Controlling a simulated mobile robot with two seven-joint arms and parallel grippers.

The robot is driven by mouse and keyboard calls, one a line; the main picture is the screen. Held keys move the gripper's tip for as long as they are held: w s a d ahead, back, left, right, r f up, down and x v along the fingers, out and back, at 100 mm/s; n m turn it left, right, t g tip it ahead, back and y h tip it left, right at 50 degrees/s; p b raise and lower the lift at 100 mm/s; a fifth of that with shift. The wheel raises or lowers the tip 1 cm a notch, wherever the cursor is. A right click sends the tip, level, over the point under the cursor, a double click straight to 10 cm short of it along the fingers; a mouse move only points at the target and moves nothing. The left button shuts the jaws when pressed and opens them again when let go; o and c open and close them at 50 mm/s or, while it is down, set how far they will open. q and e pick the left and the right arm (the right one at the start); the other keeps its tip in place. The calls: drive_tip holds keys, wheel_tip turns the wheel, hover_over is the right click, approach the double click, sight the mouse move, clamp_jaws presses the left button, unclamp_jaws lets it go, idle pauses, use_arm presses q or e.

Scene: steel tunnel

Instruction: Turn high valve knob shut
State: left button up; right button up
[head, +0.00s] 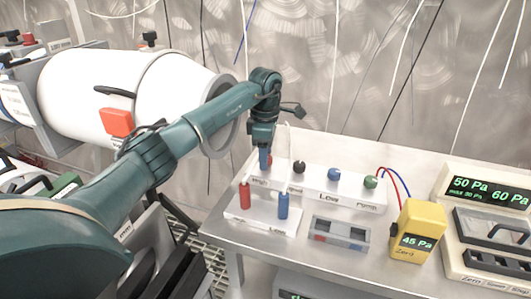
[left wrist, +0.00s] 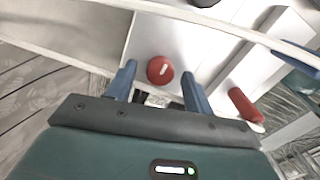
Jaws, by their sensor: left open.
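A white valve block (head: 318,188) stands on the steel table, with a row of knobs on top. The red knob (head: 268,161) at its left end is mostly hidden behind my gripper; the label below it looks like "High". In the left wrist view the round red knob (left wrist: 160,70) has a short white mark. My left gripper (head: 265,160) points down over this knob. Its blue fingers (left wrist: 158,88) are open, one on each side of the knob with gaps visible. Whether they reach down to knob height is unclear. My right gripper is not in view.
Beside the red knob stand a black knob (head: 298,167), a blue knob (head: 334,174) and a green knob (head: 370,182). In front is a white holder with a red cylinder (head: 245,195) and a blue cylinder (head: 283,205). A yellow meter (head: 418,230) reads 45 Pa.

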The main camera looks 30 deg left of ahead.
use_arm(q)
drive_tip(key=shift+c, duration=0.5)
drive_tip(key=c, duration=0.9)
drive_tip(key=shift+o, duration=0.2)
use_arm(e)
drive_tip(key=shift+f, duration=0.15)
